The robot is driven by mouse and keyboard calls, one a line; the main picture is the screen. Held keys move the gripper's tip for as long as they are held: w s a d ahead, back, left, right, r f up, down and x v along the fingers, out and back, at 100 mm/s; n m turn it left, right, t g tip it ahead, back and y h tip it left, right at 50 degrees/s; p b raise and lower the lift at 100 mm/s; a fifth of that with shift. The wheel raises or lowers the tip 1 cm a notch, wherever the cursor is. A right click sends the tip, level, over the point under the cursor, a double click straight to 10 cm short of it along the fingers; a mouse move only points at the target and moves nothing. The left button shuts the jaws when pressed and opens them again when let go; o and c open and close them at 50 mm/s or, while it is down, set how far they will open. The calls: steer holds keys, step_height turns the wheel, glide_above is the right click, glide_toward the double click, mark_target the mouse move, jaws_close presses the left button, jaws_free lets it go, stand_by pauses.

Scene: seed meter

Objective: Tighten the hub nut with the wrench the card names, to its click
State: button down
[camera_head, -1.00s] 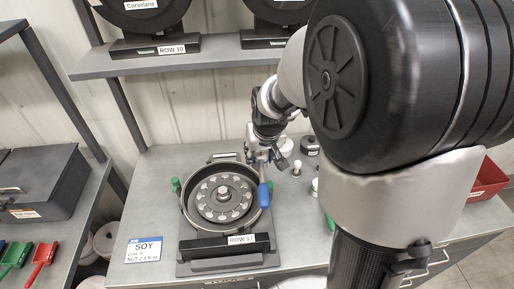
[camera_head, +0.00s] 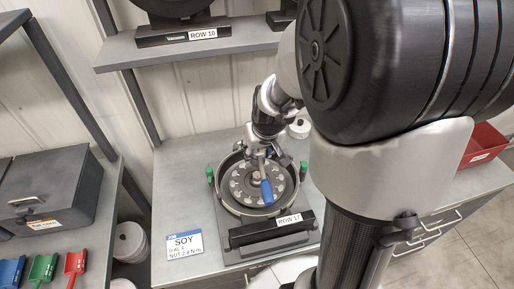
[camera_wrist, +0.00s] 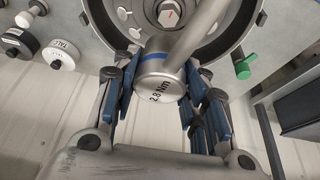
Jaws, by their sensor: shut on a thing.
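The seed meter (camera_head: 218,196) sits on the bench with its disc face up. Its hub nut (camera_wrist: 168,14) shows at the top of the wrist view, bare beside the wrench shaft. My gripper (camera_wrist: 160,88) is shut on the end of a wrench (camera_wrist: 160,76) marked 2.8 Nm, with a blue band. The card (camera_head: 184,245) reads SOY with a nut line that looks like 2.8 N m, small and blurred.
Green knobs (camera_head: 210,174) stick out at the meter's sides, and a ROW 17 bar (camera_head: 270,228) lies in front. White-capped parts (camera_wrist: 60,54) stand on the bench. Red, green and blue scoops (camera_head: 75,262) lie left. A shelf (camera_head: 190,50) overhangs behind.

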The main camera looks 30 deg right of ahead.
steer(key=b, duration=0.4)
glide_above(257, 175)
steer(key=shift+f, duration=2.75)
steer(key=shift+f+b, duration=1.4)
steer(key=shift+b, duration=0.45)
steer(key=c, duration=0.9)
jaws_free()
steer(key=shift+o, duration=0.5)
steer(key=shift+f, duration=0.1)
steer(key=o, duration=0.4)
steer(key=shift+r+p, duration=2.35)
steer(key=shift+r, duration=0.75)
